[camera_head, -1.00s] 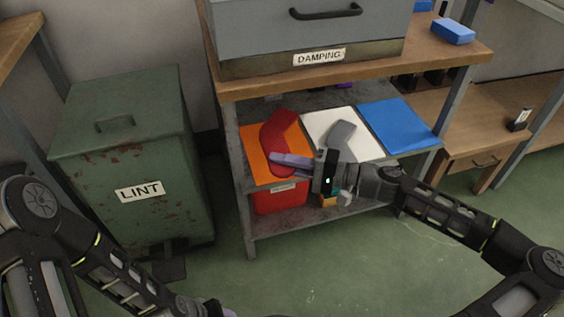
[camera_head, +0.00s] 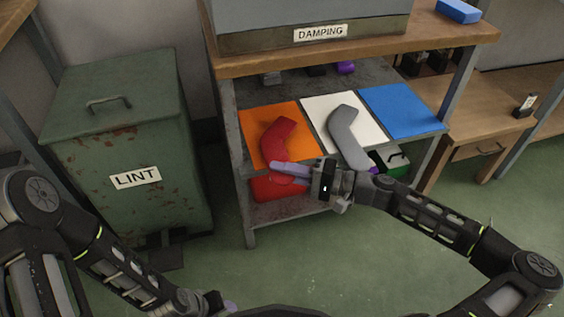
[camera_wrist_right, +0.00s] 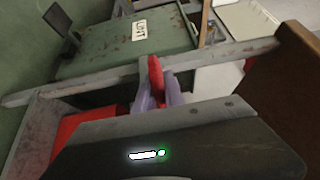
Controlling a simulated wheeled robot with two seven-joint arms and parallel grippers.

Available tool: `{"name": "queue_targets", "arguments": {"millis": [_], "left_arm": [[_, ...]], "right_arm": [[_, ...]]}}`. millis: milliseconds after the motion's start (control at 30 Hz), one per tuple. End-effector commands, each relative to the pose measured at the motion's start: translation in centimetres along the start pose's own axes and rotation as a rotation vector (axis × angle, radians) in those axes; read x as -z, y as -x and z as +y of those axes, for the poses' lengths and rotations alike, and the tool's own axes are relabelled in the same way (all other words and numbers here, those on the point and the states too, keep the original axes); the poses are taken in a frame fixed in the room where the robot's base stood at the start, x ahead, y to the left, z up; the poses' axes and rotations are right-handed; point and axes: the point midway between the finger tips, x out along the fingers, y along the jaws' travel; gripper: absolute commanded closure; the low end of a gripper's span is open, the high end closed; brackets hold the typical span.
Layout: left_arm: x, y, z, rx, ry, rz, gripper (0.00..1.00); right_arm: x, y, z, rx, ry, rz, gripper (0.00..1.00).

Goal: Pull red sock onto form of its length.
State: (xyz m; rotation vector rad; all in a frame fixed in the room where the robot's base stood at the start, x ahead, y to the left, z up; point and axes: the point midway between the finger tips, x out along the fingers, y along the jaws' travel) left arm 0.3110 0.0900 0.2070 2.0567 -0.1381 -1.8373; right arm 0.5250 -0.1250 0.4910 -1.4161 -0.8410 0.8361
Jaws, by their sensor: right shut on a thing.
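The red sock (camera_head: 279,140) is spread in a bent shape over the orange panel (camera_head: 250,122) on the shelf. I cannot tell whether a form is inside it. My right gripper (camera_head: 276,168) is at the sock's near end, shut on it. In the right wrist view a thin red strip of the sock (camera_wrist_right: 155,72) is between the two lavender fingers (camera_wrist_right: 156,92). A bare grey form (camera_head: 346,135) of similar bent shape is over the white panel (camera_head: 316,106). My left gripper (camera_head: 229,306) shows only a tip at the bottom edge.
A blue panel (camera_head: 400,108) lies right of the white one. A red bin (camera_head: 268,188) and a green box (camera_head: 398,168) are below. The floor in front is clear.

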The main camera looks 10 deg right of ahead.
Motion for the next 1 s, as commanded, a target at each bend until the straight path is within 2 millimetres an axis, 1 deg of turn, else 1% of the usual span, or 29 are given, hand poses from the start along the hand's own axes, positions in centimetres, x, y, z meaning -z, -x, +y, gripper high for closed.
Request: {"name": "queue_targets", "arguments": {"millis": [33, 100, 367, 533, 567, 800, 1000], "left_arm": [[0.02, -0.24, -0.07, 0.0, 0.0, 0.001, 0.56], [0.03, -0.26, -0.07, 0.0, 0.0, 0.001, 0.56], [0.03, -0.2, -0.05, 0.0, 0.0, 0.001, 0.56], [0.03, -0.39, -0.13, -0.001, 0.0, 0.001, 0.56], [0.03, -0.32, -0.1, -0.001, 0.0, 0.001, 0.56], [0.03, -0.31, -0.1, -0.001, 0.0, 0.001, 0.56], [0.02, -0.31, -0.1, -0.001, 0.0, 0.001, 0.56]], "right_arm": [[0.0, -0.01, 0.48, 0.001, 0.0, 0.0, 1.0], [-0.02, -0.01, 0.67, 0.0, 0.001, 0.0, 1.0], [-0.04, -0.01, 0.65, 0.0, 0.001, -0.001, 1.0], [-0.06, -0.02, 1.13, 0.0, 0.0, -0.001, 1.0], [-0.06, -0.02, 1.03, 0.0, 0.0, -0.001, 0.84], [-0.05, -0.02, 1.0, 0.0, 0.0, -0.001, 0.65], [-0.05, -0.01, 1.0, 0.0, 0.001, -0.001, 0.65]]}}
